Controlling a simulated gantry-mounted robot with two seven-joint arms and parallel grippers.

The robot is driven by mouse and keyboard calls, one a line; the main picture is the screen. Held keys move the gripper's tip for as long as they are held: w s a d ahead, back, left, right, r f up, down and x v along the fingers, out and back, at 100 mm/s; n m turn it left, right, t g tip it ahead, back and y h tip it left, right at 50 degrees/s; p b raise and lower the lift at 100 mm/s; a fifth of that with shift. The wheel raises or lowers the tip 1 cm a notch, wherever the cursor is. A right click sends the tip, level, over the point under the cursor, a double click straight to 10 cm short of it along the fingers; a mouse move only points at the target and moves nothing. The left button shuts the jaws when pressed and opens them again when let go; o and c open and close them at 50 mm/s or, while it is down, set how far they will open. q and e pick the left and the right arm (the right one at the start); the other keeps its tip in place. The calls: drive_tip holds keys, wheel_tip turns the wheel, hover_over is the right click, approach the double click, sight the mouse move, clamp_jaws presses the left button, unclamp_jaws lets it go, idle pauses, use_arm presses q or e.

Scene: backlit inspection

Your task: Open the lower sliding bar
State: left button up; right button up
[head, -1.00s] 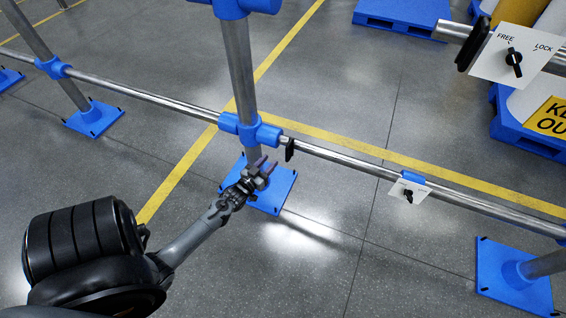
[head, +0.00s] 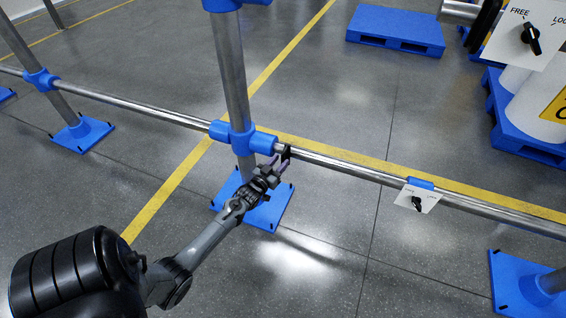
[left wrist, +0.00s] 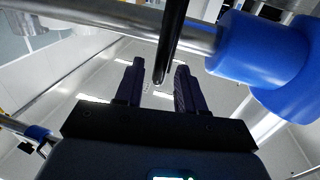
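The lower sliding bar (head: 330,161) is a silver tube running across the posts near the floor. A dark handle (head: 287,152) hangs from it, just right of the blue collar (head: 240,137) on the middle post. My left gripper (head: 278,165) is at this handle. In the left wrist view, the handle (left wrist: 170,40) comes down between the tips of my left gripper (left wrist: 158,82). The fingers stand apart, with gaps visible beside the handle. A white plate with a black knob (head: 417,200) hangs on the bar further right. My right gripper is not in view.
A second knob plate marked FREE (head: 522,42) is on an upper bar at the top right. Blue post feet (head: 85,135) stand on the floor. Blue pallets (head: 395,32) lie behind the rail. The floor in front of the bar is clear.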

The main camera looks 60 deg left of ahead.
use_arm(q)
drive_tip(key=shift+b+x, duration=0.5)
drive_tip(key=shift+x, duration=0.95)
drive_tip(key=shift+c, duration=0.5)
clamp_jaws()
